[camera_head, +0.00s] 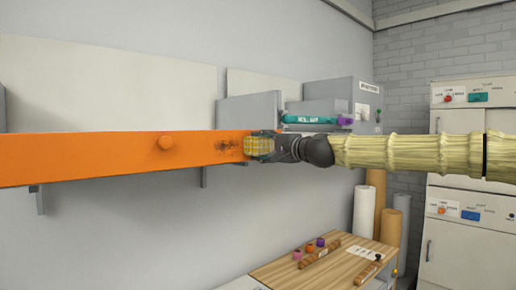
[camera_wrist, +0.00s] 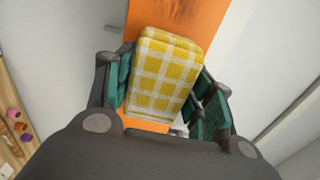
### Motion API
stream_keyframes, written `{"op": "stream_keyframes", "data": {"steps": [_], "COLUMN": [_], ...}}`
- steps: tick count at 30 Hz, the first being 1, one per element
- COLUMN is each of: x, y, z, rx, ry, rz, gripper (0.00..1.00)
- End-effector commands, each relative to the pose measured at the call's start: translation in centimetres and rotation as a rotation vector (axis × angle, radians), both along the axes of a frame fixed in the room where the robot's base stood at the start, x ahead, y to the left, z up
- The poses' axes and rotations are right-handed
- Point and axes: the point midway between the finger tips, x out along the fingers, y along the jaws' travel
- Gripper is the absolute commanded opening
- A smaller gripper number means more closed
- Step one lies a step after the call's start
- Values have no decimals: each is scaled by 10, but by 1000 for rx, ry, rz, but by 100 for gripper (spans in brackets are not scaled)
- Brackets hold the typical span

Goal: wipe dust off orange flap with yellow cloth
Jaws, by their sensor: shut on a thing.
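The yellow checked cloth (camera_head: 258,146) is folded into a pad at the flap's right end. My gripper (camera_wrist: 165,85) is shut on the cloth, with a green-padded finger on each side of it. The orange flap also shows behind the cloth in the wrist view (camera_wrist: 185,14). I cannot tell whether the cloth presses on the flap.
A grey box unit (camera_head: 340,100) with a teal tool (camera_head: 310,119) stands behind my arm. Below is a wooden table (camera_head: 290,268) with small coloured pieces and brown bars. Rolls (camera_head: 365,210) stand by the wall, and white cabinets (camera_head: 460,225) are at right. Space before the flap's left part is clear.

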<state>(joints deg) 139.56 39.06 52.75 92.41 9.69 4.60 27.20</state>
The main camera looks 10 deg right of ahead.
Motion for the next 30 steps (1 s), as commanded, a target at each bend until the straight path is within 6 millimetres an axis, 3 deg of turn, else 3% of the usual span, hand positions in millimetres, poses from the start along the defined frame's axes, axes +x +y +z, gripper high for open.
{"op": "stream_keyframes", "data": {"steps": [11,30], "x": [2,-20], "y": [-2,28], "z": [0,0], "rx": [-1,-2], "ry": [-1,-1], "rz": [0,1], "gripper": [34,34]}}
